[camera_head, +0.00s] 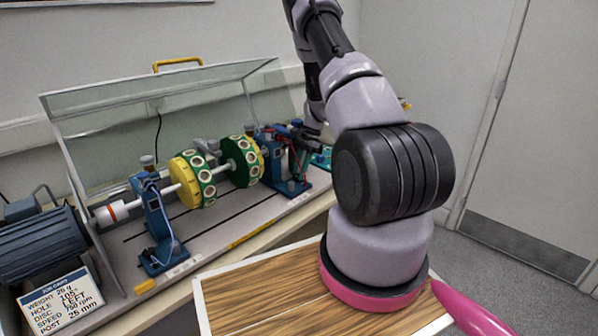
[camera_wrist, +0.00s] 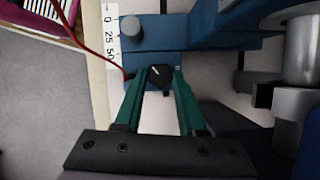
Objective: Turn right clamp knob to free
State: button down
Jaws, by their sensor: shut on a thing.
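The right clamp knob (camera_wrist: 160,75) is small and black with a pale mark, on the blue base (camera_wrist: 150,35) of the right post. My gripper (camera_wrist: 162,80) has green fingers, one on each side of the knob, and is shut on it. In the head view, the blue right post (camera_head: 299,170) stands at the right end of the rotor shaft. My gripper is beside that post there, and the knob is too small and hidden to make out.
The left blue post (camera_head: 158,222), yellow-green discs (camera_head: 192,180) and blue motor (camera_head: 42,255) stand along the bench. A clear guard (camera_head: 110,140) rises behind. A scale strip (camera_wrist: 109,40) and a red cable (camera_wrist: 75,40) lie near the right base.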

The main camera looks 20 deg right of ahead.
jog(key=shift+c, duration=2.4)
grip_release()
jog(key=s+v, duration=0.1)
jog(key=v, duration=0.9)
jog(key=shift+w+d+r, duration=0.2)
jog(key=shift+w+r, duration=0.15)
jog(key=shift+w, duration=0.15)
